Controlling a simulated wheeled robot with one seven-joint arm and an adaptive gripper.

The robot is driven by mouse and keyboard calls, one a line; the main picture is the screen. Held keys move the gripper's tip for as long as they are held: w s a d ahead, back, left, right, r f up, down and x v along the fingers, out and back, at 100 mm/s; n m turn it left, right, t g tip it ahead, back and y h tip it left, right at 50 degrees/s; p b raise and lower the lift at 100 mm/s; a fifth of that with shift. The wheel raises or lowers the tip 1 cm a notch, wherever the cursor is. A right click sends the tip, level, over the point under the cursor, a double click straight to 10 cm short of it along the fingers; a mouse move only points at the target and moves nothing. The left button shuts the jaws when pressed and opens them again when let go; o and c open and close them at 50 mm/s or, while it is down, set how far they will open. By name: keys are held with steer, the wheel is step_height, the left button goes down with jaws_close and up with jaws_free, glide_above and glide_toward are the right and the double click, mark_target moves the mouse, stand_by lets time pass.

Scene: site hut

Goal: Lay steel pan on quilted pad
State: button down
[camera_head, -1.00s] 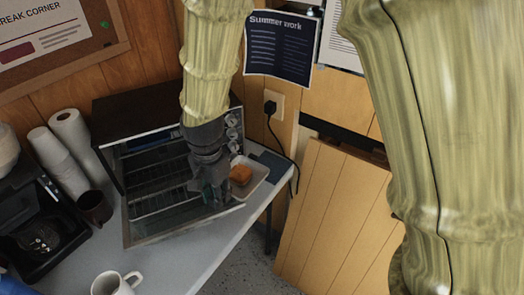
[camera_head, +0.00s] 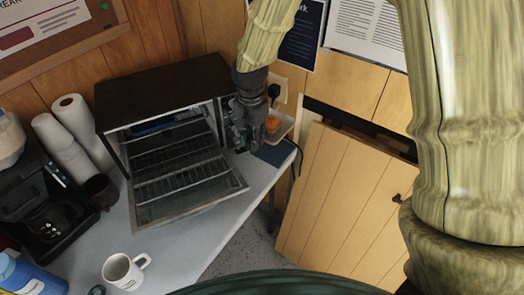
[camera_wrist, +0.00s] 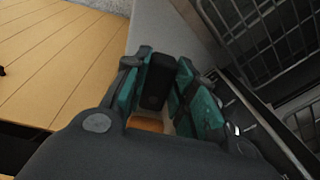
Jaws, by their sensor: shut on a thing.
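The steel pan (camera_head: 290,126) is a pale, shallow tray with an orange-brown piece of food (camera_head: 272,124) in it. My gripper (camera_head: 242,142) is shut on the pan at its left side, just right of the toaster oven. In the wrist view my gripper (camera_wrist: 158,88) has its teal-padded fingers around a dark upright part, perhaps the pan's handle, with the food (camera_wrist: 146,123) partly showing. The dark blue quilted pad (camera_head: 273,155) lies at the counter's right end. The pan appears raised above and behind the pad; the gripper hides part of it.
The toaster oven (camera_head: 165,85) stands open, its door (camera_head: 190,190) folded down close to my gripper. A black cord hangs at the counter's right end. A white mug (camera_head: 122,270), dark cup (camera_head: 101,190), paper rolls and coffee maker (camera_head: 42,212) are left. The front counter is mostly clear.

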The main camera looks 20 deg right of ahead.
steer(key=w+d, duration=0.2)
steer(key=d, duration=0.1)
steer(key=shift+w+d+r+p, duration=0.1)
steer(key=shift+w+d+p, duration=0.15)
steer(key=shift+w+p, duration=0.15)
steer(key=shift+d+f, duration=0.15)
steer(key=shift+f, duration=0.15)
step_height(320, 180, down, 10)
steer(key=shift+r+p, duration=0.1)
steer(key=shift+p, duration=0.75)
steer(key=shift+w+d+f+p, duration=0.1)
steer(key=shift+f+p, duration=0.2)
steer(key=shift+f, duration=0.3)
steer(key=shift+f, duration=0.1)
steer(key=c, duration=1.2)
jaws_free()
steer(key=shift+o, duration=0.2)
steer(key=shift+r, duration=0.25)
steer(key=shift+r+b, duration=1.15)
steer(key=shift+r, duration=4.7)
